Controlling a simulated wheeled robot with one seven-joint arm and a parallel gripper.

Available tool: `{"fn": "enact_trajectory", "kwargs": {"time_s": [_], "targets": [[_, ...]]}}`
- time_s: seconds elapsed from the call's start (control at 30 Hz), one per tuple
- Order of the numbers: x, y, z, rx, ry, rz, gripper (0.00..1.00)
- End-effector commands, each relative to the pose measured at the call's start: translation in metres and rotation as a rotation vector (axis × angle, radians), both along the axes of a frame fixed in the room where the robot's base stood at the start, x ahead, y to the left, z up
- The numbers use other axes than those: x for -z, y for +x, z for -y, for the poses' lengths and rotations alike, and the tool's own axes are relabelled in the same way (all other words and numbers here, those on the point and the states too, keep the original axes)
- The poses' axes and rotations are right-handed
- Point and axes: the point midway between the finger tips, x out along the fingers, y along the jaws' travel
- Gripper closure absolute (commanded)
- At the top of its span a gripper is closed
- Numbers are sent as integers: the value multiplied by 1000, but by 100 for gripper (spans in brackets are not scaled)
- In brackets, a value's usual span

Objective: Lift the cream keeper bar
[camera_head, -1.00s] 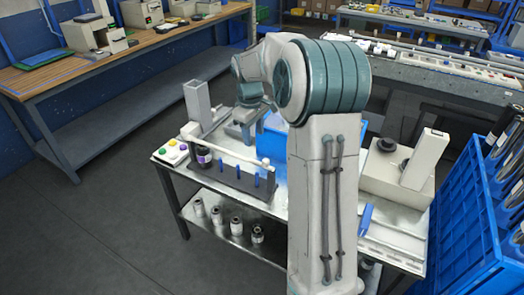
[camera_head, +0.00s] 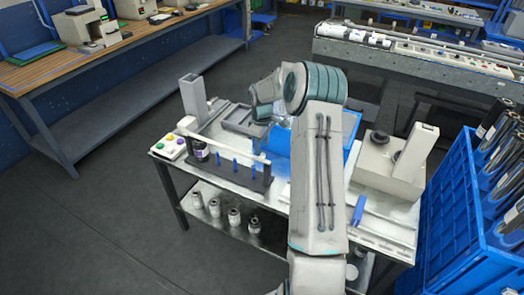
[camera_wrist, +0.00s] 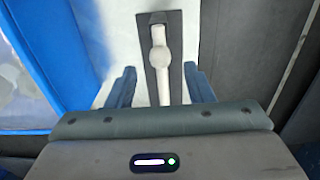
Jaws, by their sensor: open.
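The cream keeper bar (camera_head: 232,147) lies along the top of a dark grey rack (camera_head: 237,178) with blue pegs, near the table's front left. My gripper (camera_wrist: 159,68) is open, with one blue-grey finger on each side of the bar's line and gaps between. The bar's near end is hidden by my gripper body. In the head view my fingers cannot be made out.
A blue tray (camera_head: 278,142) lies just behind the rack's right end. A grey upright post (camera_head: 193,96) and a button box (camera_head: 168,146) stand at the left. A cream machine (camera_head: 388,170) stands at the right. A blue crate (camera_head: 455,215) stands beyond the table's right side.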

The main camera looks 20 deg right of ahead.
Motion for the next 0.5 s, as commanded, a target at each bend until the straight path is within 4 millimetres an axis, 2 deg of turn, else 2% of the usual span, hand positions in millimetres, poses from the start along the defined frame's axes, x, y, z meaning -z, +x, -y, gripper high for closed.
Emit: {"fn": "enact_trajectory", "kwargs": {"time_s": [0.1,0.23,0.5], "targets": [[20,-1,-1,-1,1,-3,53],[35,0,0,0,0,-1,53],[44,0,0,-1,-2,1,53]]}}
